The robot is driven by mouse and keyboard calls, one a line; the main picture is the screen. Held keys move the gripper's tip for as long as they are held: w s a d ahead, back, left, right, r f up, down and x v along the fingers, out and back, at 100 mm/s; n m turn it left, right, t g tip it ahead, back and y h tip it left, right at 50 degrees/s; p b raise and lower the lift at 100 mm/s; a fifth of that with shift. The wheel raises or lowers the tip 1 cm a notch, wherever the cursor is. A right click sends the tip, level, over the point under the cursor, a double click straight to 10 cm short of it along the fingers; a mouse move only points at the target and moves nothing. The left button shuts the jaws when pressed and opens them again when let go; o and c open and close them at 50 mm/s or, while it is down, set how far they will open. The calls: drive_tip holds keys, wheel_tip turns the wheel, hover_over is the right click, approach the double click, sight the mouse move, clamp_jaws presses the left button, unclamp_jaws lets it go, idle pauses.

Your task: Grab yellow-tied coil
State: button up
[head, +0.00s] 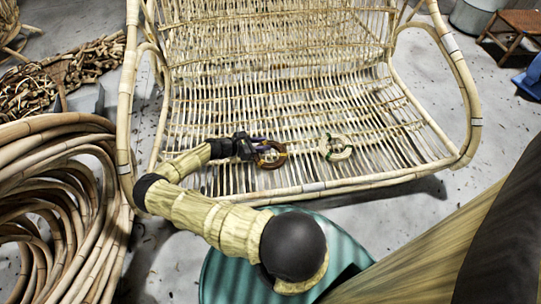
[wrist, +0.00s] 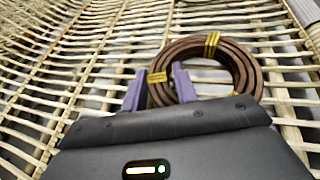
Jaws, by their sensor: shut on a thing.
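The yellow-tied coil (wrist: 254,75) is a brown ring with yellow ties, in front of my gripper in the wrist view. My gripper (wrist: 162,88) has purple fingers and is shut on the coil's near left side, beside a yellow tie. In the head view the coil (head: 271,163) is at or just above the slatted rattan seat, at the end of my gripper (head: 258,148). I cannot tell whether it touches the slats. A pale coil with green ties (head: 338,148) lies on the seat to the right, apart from my gripper.
The rattan bench (head: 300,187) has a raised front rail and curved arms at both sides. Large bundled rattan hoops (head: 60,190) stand at the left. A wooden stool (head: 515,25) and a blue object (head: 530,80) are at the right. The seat's right part is clear.

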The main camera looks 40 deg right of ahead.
drive_tip(key=shift+r, duration=0.1)
drive_tip(key=shift+r, duration=0.25)
drive_tip(key=shift+c, duration=0.6)
wheel_tip(320, 180, up, 27)
drive_tip(key=p, duration=1.5)
drive_tip(key=shift+r, duration=0.15)
clamp_jaws()
